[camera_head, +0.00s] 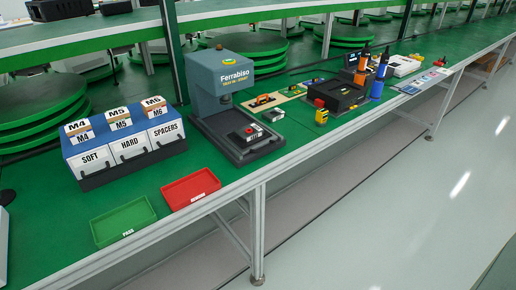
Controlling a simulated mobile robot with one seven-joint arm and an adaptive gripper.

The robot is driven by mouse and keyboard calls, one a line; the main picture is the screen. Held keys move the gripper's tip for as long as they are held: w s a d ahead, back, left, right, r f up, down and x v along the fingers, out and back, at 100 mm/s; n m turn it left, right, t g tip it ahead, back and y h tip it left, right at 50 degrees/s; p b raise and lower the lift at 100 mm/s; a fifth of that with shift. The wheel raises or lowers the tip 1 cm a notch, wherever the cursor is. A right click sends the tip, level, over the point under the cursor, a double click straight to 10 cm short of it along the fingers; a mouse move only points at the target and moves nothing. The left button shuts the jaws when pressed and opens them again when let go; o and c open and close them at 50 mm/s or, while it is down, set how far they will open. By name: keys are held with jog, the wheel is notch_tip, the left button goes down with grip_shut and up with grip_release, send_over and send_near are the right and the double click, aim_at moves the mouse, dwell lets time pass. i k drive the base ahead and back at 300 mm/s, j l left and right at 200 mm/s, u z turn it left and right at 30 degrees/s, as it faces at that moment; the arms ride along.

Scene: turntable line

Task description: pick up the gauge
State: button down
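I cannot tell for certain which object is the gauge. A small grey device (273,115) lies on the green bench top just right of the grey-blue Ferrabiso machine (222,78); it is too small to identify. A small yellow and black object (321,117) stands near the bench's front edge, farther right. A black block with a red and white top (250,133) sits on the machine's dark base. A wooden board (289,93) with small tools lies behind the grey device. My gripper is not in view.
A blue bin rack (110,172) stands at left, with a green tray (123,222) and red tray (191,187) in front. The floor (400,210) before the bench is clear.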

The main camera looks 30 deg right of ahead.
aim_at(321, 115)
jog(key=z, duration=1.35)
